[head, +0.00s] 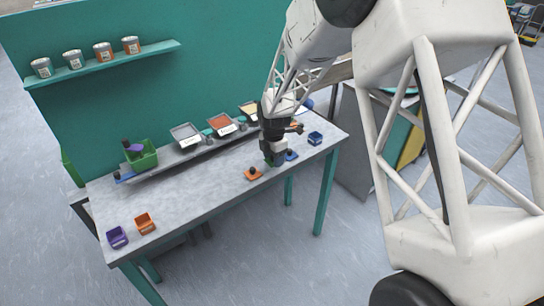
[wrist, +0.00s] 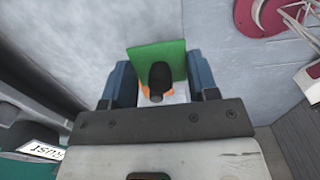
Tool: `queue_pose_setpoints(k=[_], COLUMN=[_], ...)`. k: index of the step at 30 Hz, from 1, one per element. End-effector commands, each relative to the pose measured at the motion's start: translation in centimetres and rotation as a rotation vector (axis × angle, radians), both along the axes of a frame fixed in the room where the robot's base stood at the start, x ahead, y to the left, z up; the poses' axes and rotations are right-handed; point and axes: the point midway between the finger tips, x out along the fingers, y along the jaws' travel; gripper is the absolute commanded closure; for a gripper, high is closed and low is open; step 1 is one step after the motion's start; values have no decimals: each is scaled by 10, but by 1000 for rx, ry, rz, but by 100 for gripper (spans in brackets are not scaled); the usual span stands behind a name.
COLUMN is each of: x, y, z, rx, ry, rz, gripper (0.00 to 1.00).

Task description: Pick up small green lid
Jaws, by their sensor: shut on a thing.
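The small green lid (wrist: 172,50) is a flat square with a black knob (wrist: 160,76), between the two fingers of my gripper (wrist: 160,84) in the wrist view. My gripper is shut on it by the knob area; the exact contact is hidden. In the head view my gripper (head: 274,158) points down over the right part of the table, and only a dark green bit of the lid (head: 275,162) shows at the fingertips. I cannot tell its height above the table.
An orange lid (head: 253,174) and a blue lid (head: 291,155) lie close to my gripper. A blue box (head: 315,138) stands at right; orange (head: 145,224) and purple (head: 117,238) boxes stand front left. Powder trays (head: 221,126) and a green bin (head: 147,161) line the back. The table's middle is clear.

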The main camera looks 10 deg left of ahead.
Motion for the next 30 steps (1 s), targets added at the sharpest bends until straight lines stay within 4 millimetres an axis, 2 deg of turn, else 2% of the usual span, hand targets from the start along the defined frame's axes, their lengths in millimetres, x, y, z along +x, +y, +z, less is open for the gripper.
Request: queue_pose_setpoints(k=[18, 24, 30], x=[-92, -112, -124], y=[-37, -45, -50], z=[10, 12, 14], rx=[1, 1, 1], ry=[-2, -2, -3], rz=[0, 0, 0], gripper=[68, 68, 68])
